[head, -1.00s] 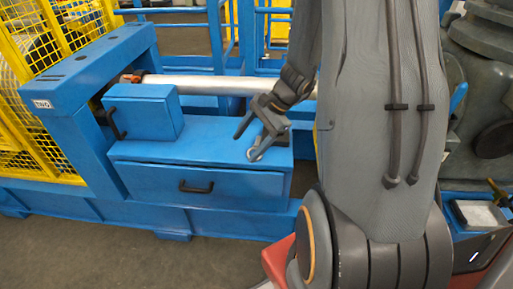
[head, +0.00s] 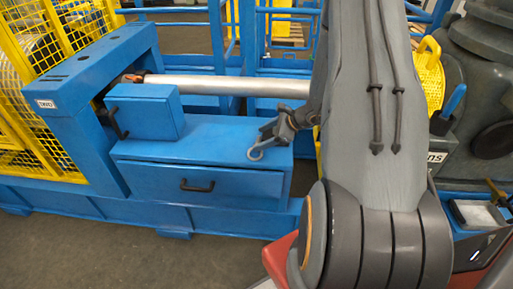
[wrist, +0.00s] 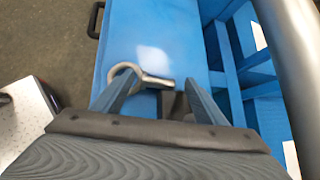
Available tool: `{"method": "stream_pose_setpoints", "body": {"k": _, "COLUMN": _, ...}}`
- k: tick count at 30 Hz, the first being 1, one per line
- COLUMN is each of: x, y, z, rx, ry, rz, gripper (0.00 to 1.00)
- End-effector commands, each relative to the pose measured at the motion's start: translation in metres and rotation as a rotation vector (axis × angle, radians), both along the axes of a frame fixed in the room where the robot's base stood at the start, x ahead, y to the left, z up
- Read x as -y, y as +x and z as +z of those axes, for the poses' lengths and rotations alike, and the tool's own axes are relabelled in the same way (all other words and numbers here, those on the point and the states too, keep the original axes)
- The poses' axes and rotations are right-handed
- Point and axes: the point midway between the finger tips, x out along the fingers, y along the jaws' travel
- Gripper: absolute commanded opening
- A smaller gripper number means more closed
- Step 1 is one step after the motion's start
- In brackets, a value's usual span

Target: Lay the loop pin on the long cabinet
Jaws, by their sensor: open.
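The loop pin (head: 257,154), a metal ring with a short shank, is at the right end of the long blue cabinet's top (head: 220,140), near its front edge. In the wrist view, the pin (wrist: 155,81) spans much of the gap between my fingers, with its ring at the left finger's tip. My gripper (head: 275,134) is open, low over the cabinet's right end. It also shows in the wrist view (wrist: 158,88). I cannot tell whether a finger touches the pin, or whether the pin rests fully on the top.
A smaller blue box (head: 145,112) with a black handle stands on the cabinet's left part. A silver shaft (head: 225,85) runs behind. A yellow mesh guard (head: 40,140) stands left. The middle of the cabinet top is clear.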

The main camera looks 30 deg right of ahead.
Motion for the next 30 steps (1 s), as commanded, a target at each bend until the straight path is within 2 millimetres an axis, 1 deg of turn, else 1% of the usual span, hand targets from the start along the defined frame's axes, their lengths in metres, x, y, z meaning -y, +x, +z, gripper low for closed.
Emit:
{"method": "stream_pose_setpoints", "body": {"k": 1, "x": -0.0038, "y": 0.0031, "z": -0.0041, "rx": -0.001, "ry": 0.001, "rz": 0.003, "gripper": 0.66}}
{"method": "stream_pose_setpoints", "body": {"k": 4, "x": -0.0062, "y": 0.0076, "z": -0.0093, "rx": 0.0, "ry": 0.0, "rz": 0.001, "gripper": 0.66}}
{"method": "stream_pose_setpoints", "body": {"k": 11, "x": -0.0067, "y": 0.0088, "z": -0.0107, "rx": 0.0, "ry": -0.002, "rz": 0.001, "gripper": 0.66}}
{"method": "stream_pose_setpoints", "body": {"k": 12, "x": -0.0067, "y": 0.0088, "z": -0.0107, "rx": 0.0, "ry": -0.002, "rz": 0.001, "gripper": 0.64}}
{"method": "stream_pose_setpoints", "body": {"k": 17, "x": -0.0068, "y": 0.0087, "z": -0.0106, "rx": 0.0, "ry": -0.001, "rz": 0.0, "gripper": 0.37}}
{"method": "stream_pose_setpoints", "body": {"k": 21, "x": -0.0068, "y": 0.0088, "z": -0.0104, "rx": 0.001, "ry": -0.001, "rz": 0.001, "gripper": 0.13}}
{"method": "stream_pose_setpoints", "body": {"k": 30, "x": -0.0066, "y": 0.009, "z": -0.008, "rx": 0.001, "ry": -0.002, "rz": 0.001, "gripper": 0.12}}
